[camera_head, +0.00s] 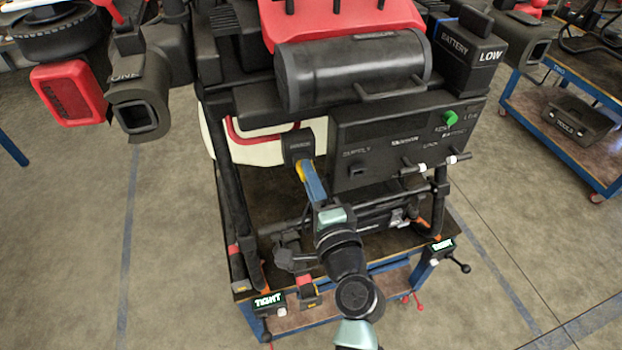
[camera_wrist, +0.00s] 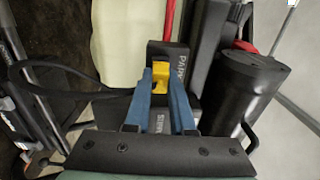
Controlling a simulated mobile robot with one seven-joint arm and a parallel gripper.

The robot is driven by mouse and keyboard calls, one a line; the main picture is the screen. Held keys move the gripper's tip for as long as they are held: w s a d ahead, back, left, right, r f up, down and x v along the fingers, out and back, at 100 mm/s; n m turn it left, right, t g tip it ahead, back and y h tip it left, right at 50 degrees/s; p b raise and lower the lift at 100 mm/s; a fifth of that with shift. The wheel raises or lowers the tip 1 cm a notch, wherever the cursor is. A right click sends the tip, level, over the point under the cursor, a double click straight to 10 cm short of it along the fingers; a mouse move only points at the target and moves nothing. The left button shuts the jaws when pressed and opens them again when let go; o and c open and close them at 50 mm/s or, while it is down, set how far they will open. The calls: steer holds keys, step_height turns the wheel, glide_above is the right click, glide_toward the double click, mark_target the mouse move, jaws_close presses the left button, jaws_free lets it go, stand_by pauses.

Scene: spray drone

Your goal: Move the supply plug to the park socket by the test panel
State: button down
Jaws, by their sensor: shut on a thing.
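The supply plug (camera_wrist: 159,82), a yellow piece, is between the two blue fingers of my gripper (camera_wrist: 160,75) in the wrist view. My gripper is shut on it. A bit of yellow also shows by the fingers (camera_head: 299,170) in the head view. The park socket (camera_head: 299,145) is a small black box at the left edge of the test panel (camera_head: 400,145). Its PARK label shows in the wrist view (camera_wrist: 181,66). The plug meets the box's face; I cannot tell how deep it sits. The panel's SUPPLY socket (camera_head: 357,172) looks empty.
A dark cylinder (camera_head: 352,70) lies above the panel. A black cable (camera_wrist: 60,64) loops at the left in the wrist view. The cream tank (camera_wrist: 118,40) is beside the park box. Toggle switches (camera_head: 422,168) stick out of the panel's lower right.

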steer(key=shift+w+a, duration=0.1)
steer(key=shift+w, duration=0.1)
steer(key=c, duration=0.7)
jaws_free()
steer(key=b+v, duration=0.3)
steer(key=v, duration=0.9)
steer(key=shift+s, duration=0.4)
steer(key=shift+r, duration=0.1)
